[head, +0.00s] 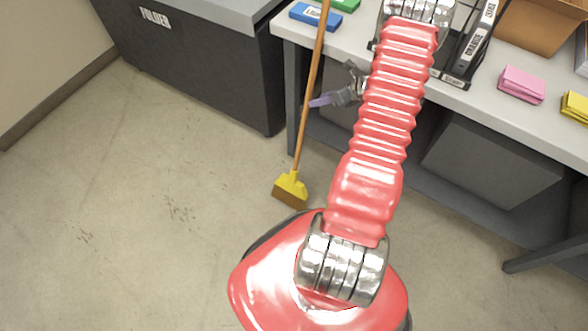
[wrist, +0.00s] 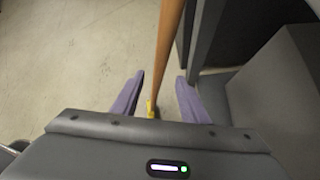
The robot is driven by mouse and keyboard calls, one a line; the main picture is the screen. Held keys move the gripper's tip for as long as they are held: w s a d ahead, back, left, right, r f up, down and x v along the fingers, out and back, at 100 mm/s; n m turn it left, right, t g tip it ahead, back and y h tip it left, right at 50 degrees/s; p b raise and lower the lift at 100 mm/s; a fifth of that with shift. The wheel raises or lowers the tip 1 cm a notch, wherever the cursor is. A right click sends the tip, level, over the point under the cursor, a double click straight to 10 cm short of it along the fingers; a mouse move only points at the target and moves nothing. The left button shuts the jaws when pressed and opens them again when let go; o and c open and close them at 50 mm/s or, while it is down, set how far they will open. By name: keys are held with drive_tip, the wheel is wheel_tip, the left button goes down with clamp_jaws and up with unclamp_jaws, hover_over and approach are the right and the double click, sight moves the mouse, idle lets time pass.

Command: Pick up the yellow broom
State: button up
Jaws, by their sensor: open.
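The yellow broom (head: 291,187) stands with its yellow head and brown bristles on the floor. Its wooden handle (head: 312,80) rises and leans against the edge of the table or near it; I cannot tell if they touch. My gripper (head: 322,101), with purple fingers, is beside the handle in the head view, partly hidden behind my red arm. In the wrist view my gripper (wrist: 157,98) is open, and the handle (wrist: 167,50) runs between or just beyond the two fingers. A bit of the yellow head (wrist: 151,108) shows low between them.
The table (head: 480,100) bears a blue pad (head: 314,16), pink notes (head: 522,84), yellow notes (head: 575,106) and black binders (head: 472,45). Its leg (head: 293,110) stands close to the handle. A dark cabinet (head: 215,70) is at the left. The floor (head: 150,190) at left is clear.

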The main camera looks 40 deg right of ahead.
sight(308, 99)
drive_tip(key=shift+x, duration=1.15)
drive_tip(key=shift+x, duration=2.65)
drive_tip(key=shift+r, duration=0.1)
clamp_jaws()
